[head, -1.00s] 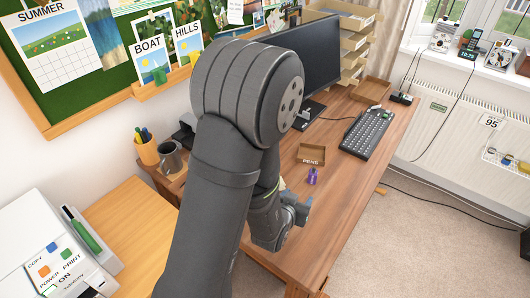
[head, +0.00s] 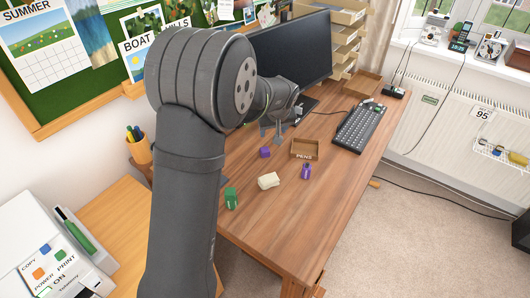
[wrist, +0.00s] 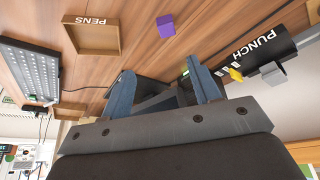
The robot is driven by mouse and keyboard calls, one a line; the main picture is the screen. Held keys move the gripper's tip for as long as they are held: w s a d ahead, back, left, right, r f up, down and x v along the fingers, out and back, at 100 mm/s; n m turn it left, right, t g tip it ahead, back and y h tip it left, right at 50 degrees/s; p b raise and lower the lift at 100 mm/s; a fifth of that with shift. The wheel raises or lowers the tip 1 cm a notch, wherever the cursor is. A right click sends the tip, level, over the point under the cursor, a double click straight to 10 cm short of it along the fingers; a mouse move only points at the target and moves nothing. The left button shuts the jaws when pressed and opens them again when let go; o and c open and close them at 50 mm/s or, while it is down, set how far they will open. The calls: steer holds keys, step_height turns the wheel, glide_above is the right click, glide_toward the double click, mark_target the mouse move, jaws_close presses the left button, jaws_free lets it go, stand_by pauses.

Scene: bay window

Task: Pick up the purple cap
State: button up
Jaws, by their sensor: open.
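Two small purple things lie on the wooden desk. A purple block (head: 265,152) is left of the tray marked PENS, and it also shows at the top of the wrist view (wrist: 165,26). A narrower purple piece (head: 306,171) lies in front of that tray. I cannot tell for sure which one is the cap. My gripper (head: 273,132) is beyond the purple block, near the monitor, with fingers pointing down. In the wrist view its two fingers (wrist: 163,86) are spread apart with no purple thing between them.
The open PENS tray (head: 305,150) stands on the desk (head: 290,225) near a cream block (head: 268,181) and a green piece (head: 231,198). The monitor (head: 290,55) and keyboard (head: 360,127) are behind. The wrist view shows a black box marked PUNCH (wrist: 258,52). The front desk is clear.

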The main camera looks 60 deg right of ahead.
glide_toward(265, 150)
steer(key=x, duration=0.9)
steer(key=shift+d+r, duration=0.1)
steer(key=shift+c, duration=0.5)
steer(key=c, duration=0.9)
